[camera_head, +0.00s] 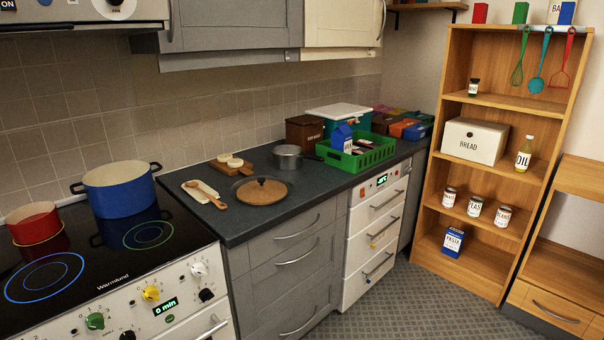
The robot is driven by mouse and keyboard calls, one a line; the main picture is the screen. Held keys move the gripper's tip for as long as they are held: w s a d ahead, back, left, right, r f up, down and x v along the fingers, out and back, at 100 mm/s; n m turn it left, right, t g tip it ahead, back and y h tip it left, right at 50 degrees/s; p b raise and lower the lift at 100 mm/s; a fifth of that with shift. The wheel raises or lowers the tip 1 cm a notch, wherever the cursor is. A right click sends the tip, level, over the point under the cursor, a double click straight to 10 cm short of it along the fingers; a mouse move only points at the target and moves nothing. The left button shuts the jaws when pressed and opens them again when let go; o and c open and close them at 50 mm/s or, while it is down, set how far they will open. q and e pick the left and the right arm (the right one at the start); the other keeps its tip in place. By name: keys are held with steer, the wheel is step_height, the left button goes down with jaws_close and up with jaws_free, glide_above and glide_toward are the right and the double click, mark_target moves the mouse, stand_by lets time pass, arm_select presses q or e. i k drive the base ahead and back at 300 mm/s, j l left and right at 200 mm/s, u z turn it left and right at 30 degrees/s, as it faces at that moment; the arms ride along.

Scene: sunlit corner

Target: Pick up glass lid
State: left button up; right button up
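The glass lid (261,190) lies flat on the dark countertop, right of the stove. It is round with a dark rim and a small dark knob on top, and a brownish tone shows through it. No gripper shows in the head view, so I cannot see where either one is.
A wooden spoon on a white rest (204,193) lies left of the lid. A cutting board (232,168) and a grey saucepan (287,157) stand behind it. A blue pot (119,188) and red pot (34,223) are on the stove (110,262). A green crate (357,152) stands further right.

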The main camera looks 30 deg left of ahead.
mark_target(263, 189)
steer(key=i+l+u, duration=0.1)
steer(key=i+u, duration=0.2)
steer(key=i, duration=0.2)
steer(key=i+l+u, duration=0.15)
steer(key=i+u, duration=0.15)
steer(key=i, duration=0.15)
steer(key=i+l+u, duration=0.3)
steer(key=i, duration=0.15)
